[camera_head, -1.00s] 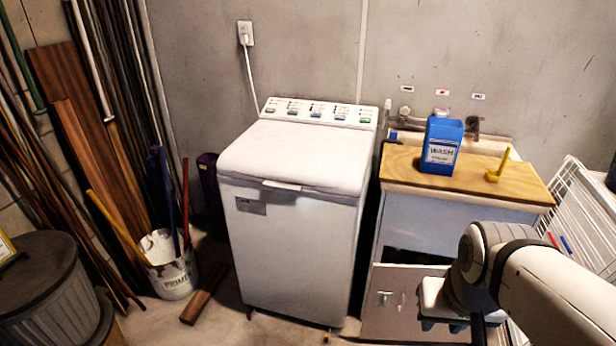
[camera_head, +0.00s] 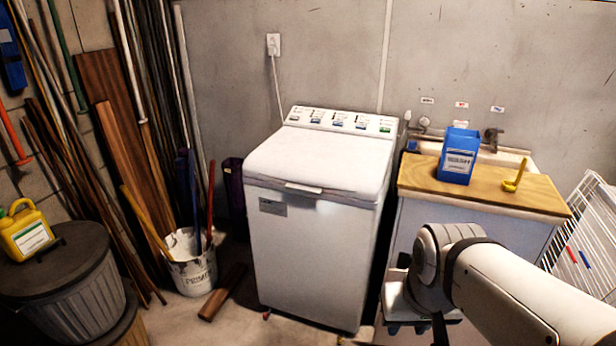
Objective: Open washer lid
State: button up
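The white top-loading washer (camera_head: 312,248) stands against the back wall in the middle of the head view. Its lid (camera_head: 318,160) is shut and lies flat on top, with a light handle strip (camera_head: 303,188) at the front edge. A control panel with several buttons runs along the back of the top. My arm comes in from the lower right, in front of the sink cabinet and to the right of the washer. It is apart from the washer in the picture. My gripper's fingers are not clearly visible; the arm's end runs off the bottom edge.
A sink cabinet with a wooden top (camera_head: 490,187) stands right of the washer, holding a blue wash box (camera_head: 459,157) and a yellow holder (camera_head: 515,177). A white rack (camera_head: 588,240) is far right. A paint bucket (camera_head: 190,265), wood block (camera_head: 222,291) and lidded bin (camera_head: 65,280) are left.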

aim_at(313, 162)
jog(key=z, duration=0.05)
jog(key=i, duration=1)
jog(key=u, duration=0.1)
